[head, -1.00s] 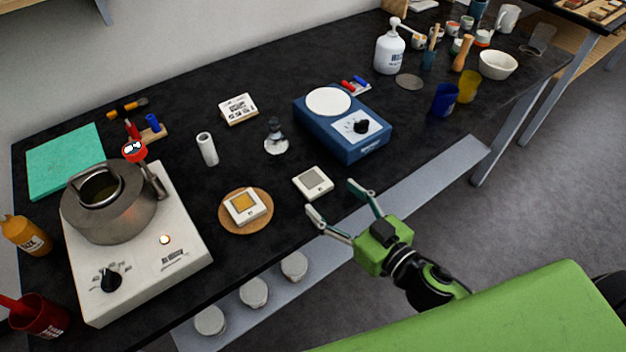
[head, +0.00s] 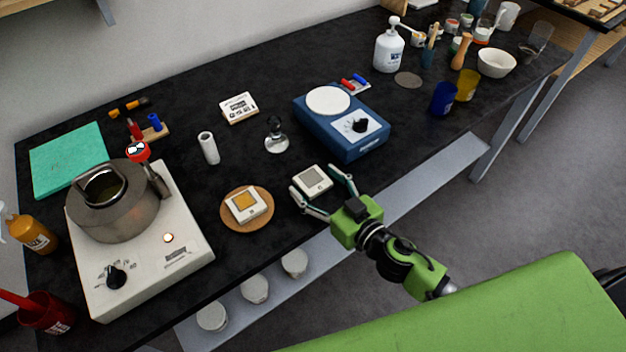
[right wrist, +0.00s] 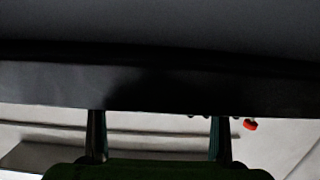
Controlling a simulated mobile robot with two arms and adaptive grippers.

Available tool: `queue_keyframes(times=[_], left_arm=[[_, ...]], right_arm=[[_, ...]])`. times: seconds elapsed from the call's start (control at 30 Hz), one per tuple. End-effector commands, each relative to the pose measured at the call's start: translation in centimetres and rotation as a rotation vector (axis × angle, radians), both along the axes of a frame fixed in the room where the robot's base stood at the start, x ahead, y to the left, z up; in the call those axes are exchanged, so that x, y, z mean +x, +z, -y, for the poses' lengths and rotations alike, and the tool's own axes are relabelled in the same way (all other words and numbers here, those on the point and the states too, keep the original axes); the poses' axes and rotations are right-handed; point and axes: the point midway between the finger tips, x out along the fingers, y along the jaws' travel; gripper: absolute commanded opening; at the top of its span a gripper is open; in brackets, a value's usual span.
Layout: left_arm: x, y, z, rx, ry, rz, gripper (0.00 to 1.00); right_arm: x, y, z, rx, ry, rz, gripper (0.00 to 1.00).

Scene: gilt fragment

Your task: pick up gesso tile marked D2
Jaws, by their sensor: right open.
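A small white tile (head: 312,180) with a grey-green square lies flat near the front edge of the black bench; its mark is too small to read. A second white tile (head: 245,205) with a golden square lies on a round wooden disc (head: 228,222) to its left. My right gripper (head: 313,181) is open and empty, its fingers on either side of the grey-green tile in the head view; I cannot tell its height above the bench. In the right wrist view its two fingers (right wrist: 158,137) stand apart before a dark edge, and no tile shows there. My left gripper is not in view.
A blue scale (head: 345,125) stands behind the tile. A hotplate (head: 190,235) with a metal pot (head: 115,212) is at left. A glass-like knobbed piece (head: 276,140) and a white cylinder (head: 208,148) stand behind. A grey rail (head: 420,185) runs below the bench front.

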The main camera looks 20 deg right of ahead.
Motion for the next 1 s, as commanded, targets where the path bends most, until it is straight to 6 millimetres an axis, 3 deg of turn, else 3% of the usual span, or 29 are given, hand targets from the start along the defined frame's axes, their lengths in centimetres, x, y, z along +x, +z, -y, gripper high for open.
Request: queue_keyframes(times=[0.07, 0.23, 0.67, 0.9, 1.0], left_arm=[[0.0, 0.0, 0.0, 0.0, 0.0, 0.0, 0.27], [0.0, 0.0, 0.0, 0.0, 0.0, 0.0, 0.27], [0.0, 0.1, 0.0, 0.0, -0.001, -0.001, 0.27], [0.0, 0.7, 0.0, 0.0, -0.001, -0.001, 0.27], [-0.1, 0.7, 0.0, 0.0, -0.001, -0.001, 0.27]], right_arm=[[0.0, 0.0, 0.0, 0.0, 0.0, 0.0, 0.65], [0.0, 0.0, 0.0, 0.0, 0.0, 0.0, 0.23], [0.0, 0.6, 0.0, 0.0, 0.001, 0.003, 0.23], [0.0, 3.5, 0.0, -0.001, 0.004, 0.007, 0.23], [-1.8, 5.3, 0.6, -0.001, 0.004, 0.001, 0.23]])
